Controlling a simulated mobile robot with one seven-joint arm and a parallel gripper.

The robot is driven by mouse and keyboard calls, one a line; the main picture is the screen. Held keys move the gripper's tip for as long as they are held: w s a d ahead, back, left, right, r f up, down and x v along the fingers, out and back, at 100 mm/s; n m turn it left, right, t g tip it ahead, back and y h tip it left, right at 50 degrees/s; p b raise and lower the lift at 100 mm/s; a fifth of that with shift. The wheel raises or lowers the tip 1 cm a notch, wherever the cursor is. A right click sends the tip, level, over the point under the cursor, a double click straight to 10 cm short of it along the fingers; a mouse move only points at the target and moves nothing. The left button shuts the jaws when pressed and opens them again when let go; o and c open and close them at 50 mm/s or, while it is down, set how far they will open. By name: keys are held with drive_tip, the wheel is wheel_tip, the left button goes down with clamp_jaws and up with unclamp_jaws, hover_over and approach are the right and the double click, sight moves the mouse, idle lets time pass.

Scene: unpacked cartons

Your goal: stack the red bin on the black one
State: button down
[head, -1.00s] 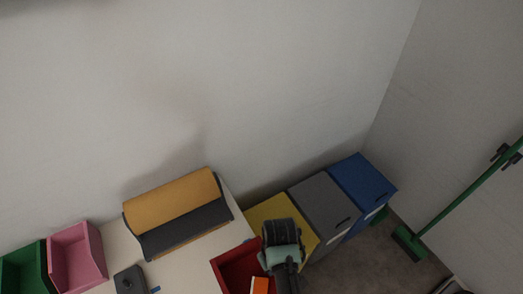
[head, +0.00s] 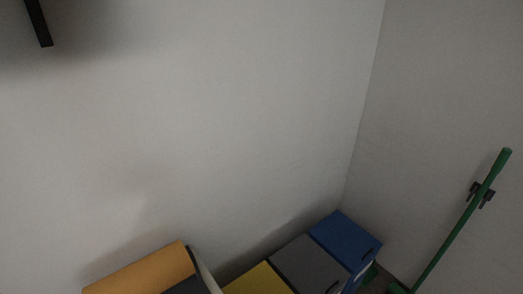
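Neither the red bin nor a black bin shows in the head view now; the view is mostly bare wall. My gripper is also out of view. An orange-topped, dark-fronted object (head: 145,270) shows at the bottom edge, cut off by the frame. Beside it, to the right, stand a yellow box (head: 258,281), a grey box (head: 309,265) and a blue box (head: 346,239) in a row along the wall.
A green broom (head: 462,221) leans at the right wall by a dark holder (head: 484,195). A dark bar (head: 38,22) juts in at the top left. The pale wall (head: 210,110) between is bare.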

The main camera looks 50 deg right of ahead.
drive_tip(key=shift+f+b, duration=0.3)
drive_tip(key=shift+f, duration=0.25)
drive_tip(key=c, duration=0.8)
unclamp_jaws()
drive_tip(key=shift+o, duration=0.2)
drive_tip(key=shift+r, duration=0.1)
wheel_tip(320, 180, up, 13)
drive_tip(key=shift+b, duration=0.3)
